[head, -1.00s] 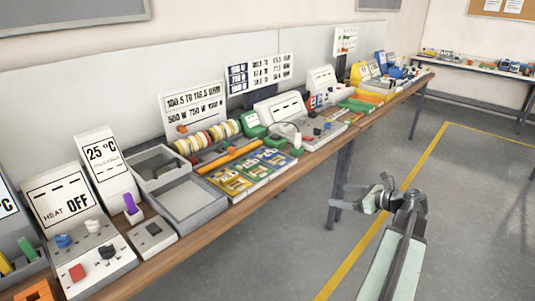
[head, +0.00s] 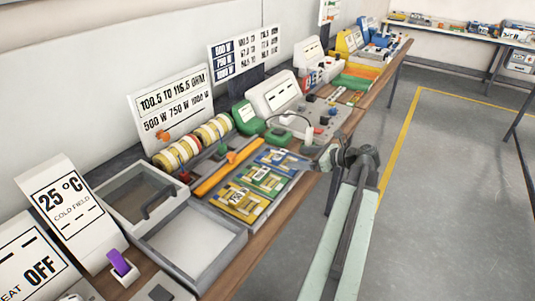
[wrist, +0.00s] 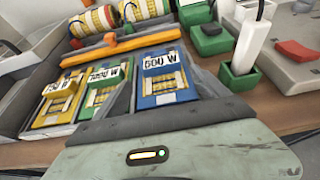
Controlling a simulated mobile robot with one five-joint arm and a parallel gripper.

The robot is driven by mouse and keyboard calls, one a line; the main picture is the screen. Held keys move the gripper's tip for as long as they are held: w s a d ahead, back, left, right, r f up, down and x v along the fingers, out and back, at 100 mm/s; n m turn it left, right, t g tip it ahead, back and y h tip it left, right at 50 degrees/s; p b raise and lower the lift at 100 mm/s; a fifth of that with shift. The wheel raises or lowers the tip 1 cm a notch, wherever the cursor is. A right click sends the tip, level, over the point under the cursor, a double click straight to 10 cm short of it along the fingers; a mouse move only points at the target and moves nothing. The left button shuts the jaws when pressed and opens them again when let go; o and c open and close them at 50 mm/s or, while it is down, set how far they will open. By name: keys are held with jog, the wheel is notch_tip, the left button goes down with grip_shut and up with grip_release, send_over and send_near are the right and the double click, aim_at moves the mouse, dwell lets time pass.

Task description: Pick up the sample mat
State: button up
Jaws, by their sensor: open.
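Three flat mats lie side by side in a grey tray: a yellow one (head: 240,199), a green one (head: 262,178) and a blue one (head: 282,161). In the wrist view the yellow mat (wrist: 57,99) and green mat (wrist: 101,92) are at left and the blue mat (wrist: 165,80), labelled 600 W or 500 W, is in the middle. None is marked as the sample mat, so I cannot tell which it is. My gripper (head: 314,163) is open and empty at the bench's front edge, beside the blue mat.
An orange bar (head: 228,167) and striped rolls (head: 190,143) lie behind the mats. An empty grey bin (head: 235,243) stands to their left. A green holder with a white tool (wrist: 243,72) and a grey control box (head: 335,117) stand to the right. The floor in front is clear.

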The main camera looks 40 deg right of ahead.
aim_at(283, 156)
jog(key=shift+f, duration=0.1)
jog(key=shift+b+x, duration=0.6)
jog(key=shift+x, duration=0.55)
jog(key=b+x, duration=0.2)
jog(key=x, duration=0.3)
jog(key=shift+w, duration=0.25)
jog(key=c, duration=1.3)
